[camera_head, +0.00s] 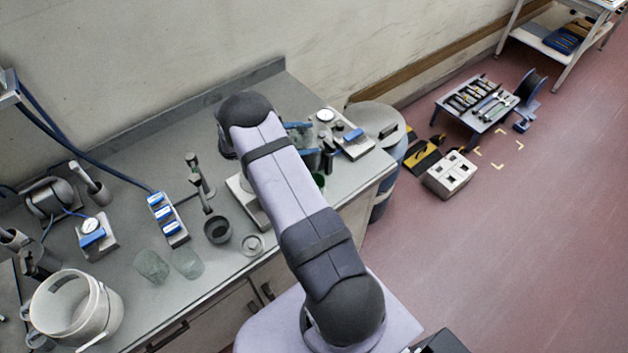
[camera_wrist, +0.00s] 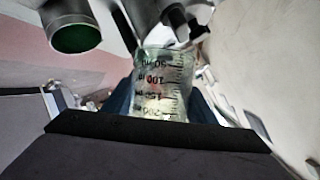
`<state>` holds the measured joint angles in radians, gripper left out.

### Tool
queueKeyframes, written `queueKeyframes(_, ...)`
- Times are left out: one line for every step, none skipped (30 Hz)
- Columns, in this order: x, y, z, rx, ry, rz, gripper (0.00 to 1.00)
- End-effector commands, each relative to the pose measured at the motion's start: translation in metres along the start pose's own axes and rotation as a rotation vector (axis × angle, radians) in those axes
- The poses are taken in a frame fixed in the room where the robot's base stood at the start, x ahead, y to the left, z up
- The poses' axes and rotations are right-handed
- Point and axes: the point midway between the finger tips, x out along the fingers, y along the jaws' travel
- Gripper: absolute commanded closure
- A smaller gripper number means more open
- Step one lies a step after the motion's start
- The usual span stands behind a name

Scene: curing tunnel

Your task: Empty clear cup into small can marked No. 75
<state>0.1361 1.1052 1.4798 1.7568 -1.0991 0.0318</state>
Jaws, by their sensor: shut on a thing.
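A clear cup (camera_wrist: 163,82) with dark graduation marks is held between the blue fingers of my gripper (camera_wrist: 160,103) in the wrist view. What is in the cup is hard to tell. A small grey can (camera_wrist: 75,36) with a green inside is apart from the cup, at the upper left of the wrist view. No No. 75 mark can be read on it. In the head view my gripper (camera_head: 303,146) shows only as blue parts behind my arm, over the bench's right end. The held cup cannot be made out there. A green-lined rim (camera_head: 319,180) shows beside my arm.
Two translucent cups (camera_head: 170,264) stand on the bench, with a dark cup (camera_head: 217,229) and a small round dish (camera_head: 252,245) to their right. A white bucket (camera_head: 75,306) is at front left. A gauge device (camera_head: 346,137) stands near the bench's right end.

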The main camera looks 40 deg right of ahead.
Motion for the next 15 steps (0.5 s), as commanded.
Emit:
queueKeyframes(-0.002, -0.005, -0.002, -0.015, 0.006, 0.007, 0.73)
queueKeyframes(-0.004, -0.007, -0.002, -0.027, 0.009, 0.012, 0.73)
queueKeyframes(-0.005, -0.01, -0.003, -0.044, 0.016, 0.018, 0.73)
queueKeyframes(-0.006, -0.012, -0.004, -0.056, 0.021, 0.024, 0.73)
queueKeyframes(-0.007, -0.014, -0.005, -0.069, 0.025, 0.028, 0.73)
queueKeyframes(-0.008, -0.016, -0.006, -0.086, 0.03, 0.036, 0.73)
queueKeyframes(-0.009, -0.018, -0.006, -0.099, 0.034, 0.042, 0.73)
queueKeyframes(-0.009, -0.019, -0.005, -0.114, 0.041, 0.047, 0.73)
queueKeyframes(-0.009, -0.02, -0.005, -0.132, 0.046, 0.056, 0.73)
queueKeyframes(-0.01, -0.021, -0.004, -0.146, 0.051, 0.061, 0.73)
queueKeyframes(-0.01, -0.023, -0.005, -0.161, 0.056, 0.067, 0.73)
queueKeyframes(-0.01, -0.024, -0.004, -0.178, 0.062, 0.074, 0.73)
queueKeyframes(-0.011, -0.026, -0.003, -0.192, 0.067, 0.08, 0.73)
queueKeyframes(-0.011, -0.027, -0.003, -0.206, 0.072, 0.085, 0.73)
queueKeyframes(-0.012, -0.028, -0.003, -0.224, 0.077, 0.094, 0.73)
